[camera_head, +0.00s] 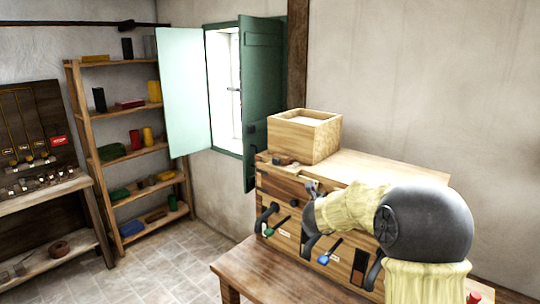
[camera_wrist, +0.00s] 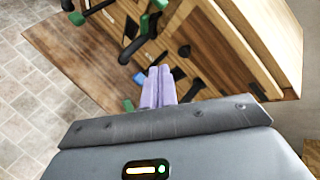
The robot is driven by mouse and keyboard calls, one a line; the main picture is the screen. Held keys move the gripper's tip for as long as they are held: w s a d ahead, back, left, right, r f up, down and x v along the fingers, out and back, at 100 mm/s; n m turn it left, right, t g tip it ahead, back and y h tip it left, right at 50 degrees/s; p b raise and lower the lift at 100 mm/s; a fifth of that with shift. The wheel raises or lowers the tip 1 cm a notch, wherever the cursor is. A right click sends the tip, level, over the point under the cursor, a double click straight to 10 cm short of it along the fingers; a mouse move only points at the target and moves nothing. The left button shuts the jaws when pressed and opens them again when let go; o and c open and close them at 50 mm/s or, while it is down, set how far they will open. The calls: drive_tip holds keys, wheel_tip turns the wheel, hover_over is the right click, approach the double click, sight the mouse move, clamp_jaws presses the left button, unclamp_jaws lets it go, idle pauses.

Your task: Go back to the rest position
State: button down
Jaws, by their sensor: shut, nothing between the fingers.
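My gripper (camera_wrist: 159,70) shows in the wrist view as two pale lavender fingers side by side, closed together with nothing between them. The fingers point toward the front of a wooden cabinet (camera_wrist: 235,75), which carries dark curved handles and green and blue parts. In the head view my arm, in cream sleeves and a dark grey elbow, bends in front of the same cabinet (camera_head: 385,168). The arm's end is near the cabinet's front and top edge. The fingers cannot be made out clearly there.
The cabinet stands on a wooden table (camera_head: 243,266). An open wooden box (camera_head: 299,142) sits on top of it. A shelf (camera_head: 135,155) with coloured items and a panel (camera_head: 38,118) stand left. An open green shutter (camera_head: 262,85) hangs by the window. Tiled floor is clear at lower left.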

drive_tip(key=s+a+f+n+g+y, duration=0.1)
drive_tip(key=s+a+f+n+y, duration=0.15)
drive_tip(key=s+n, duration=0.6)
drive_tip(key=s+a+f+n+g+y, duration=0.1)
drive_tip(key=s+a+f+n+y, duration=0.15)
drive_tip(key=s+n, duration=0.6)
drive_tip(key=s+d+f+n+g, duration=0.1)
drive_tip(key=s+f+n+g, duration=0.1)
drive_tip(key=s+n, duration=0.5)
drive_tip(key=s+d+f+n+g+h, duration=0.1)
drive_tip(key=s+d+f+n+g, duration=0.1)
drive_tip(key=s+n, duration=0.5)
drive_tip(key=shift+s+f+g, duration=0.55)
drive_tip(key=shift+s+g, duration=0.15)
drive_tip(key=shift+g, duration=0.1)
